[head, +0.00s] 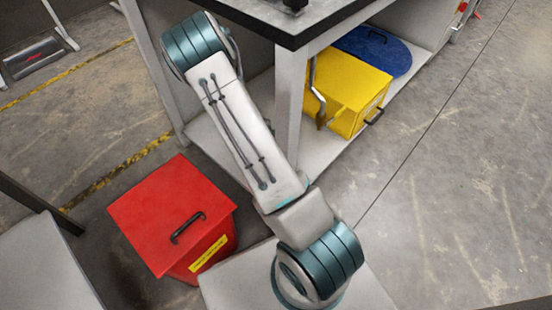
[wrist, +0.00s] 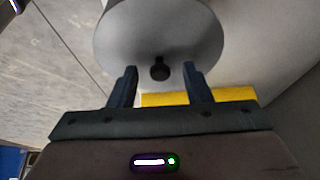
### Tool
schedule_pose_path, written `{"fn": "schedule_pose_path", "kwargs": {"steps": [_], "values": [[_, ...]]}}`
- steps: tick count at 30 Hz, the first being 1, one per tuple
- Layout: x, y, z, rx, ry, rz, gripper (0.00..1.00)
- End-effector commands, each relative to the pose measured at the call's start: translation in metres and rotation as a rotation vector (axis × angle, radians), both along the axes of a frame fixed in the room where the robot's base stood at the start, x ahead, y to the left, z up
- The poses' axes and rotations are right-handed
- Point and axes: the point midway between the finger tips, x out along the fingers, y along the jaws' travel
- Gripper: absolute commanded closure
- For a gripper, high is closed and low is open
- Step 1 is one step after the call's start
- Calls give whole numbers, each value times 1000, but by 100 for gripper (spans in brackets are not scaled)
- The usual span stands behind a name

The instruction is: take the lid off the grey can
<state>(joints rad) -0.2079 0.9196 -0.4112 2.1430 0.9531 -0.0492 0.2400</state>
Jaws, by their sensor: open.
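The grey can's lid (wrist: 125,35) shows in the wrist view as a round grey disc with a small black knob (wrist: 160,70) near its lower edge. My gripper (wrist: 158,74) is open, with its two dark fingers pointing at the lid, one on each side of the knob in the picture. I cannot tell whether the fingers reach the knob's depth. No contact is visible. In the head view I cannot make out the can or my gripper; my arm reaches up to the workbench.
A red lidded bin (head: 155,215) stands on the floor beside my arm. The floor at right (head: 450,200) is clear.

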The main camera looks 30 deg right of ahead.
Motion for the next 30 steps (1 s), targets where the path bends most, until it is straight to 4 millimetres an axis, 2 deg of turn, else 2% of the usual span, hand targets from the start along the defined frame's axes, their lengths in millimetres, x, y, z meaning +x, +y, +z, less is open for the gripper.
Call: {"fn": "schedule_pose_path", "kwargs": {"steps": [2, 7, 15, 19, 30], "values": [[0, 0, 0, 0, 0, 0, 55], [0, 0, 0, 0, 1, 0, 100], [0, 0, 1, 0, 1, -1, 100], [0, 0, 9, -1, -1, -1, 100], [0, 0, 76, -2, -2, 0, 100]]}}
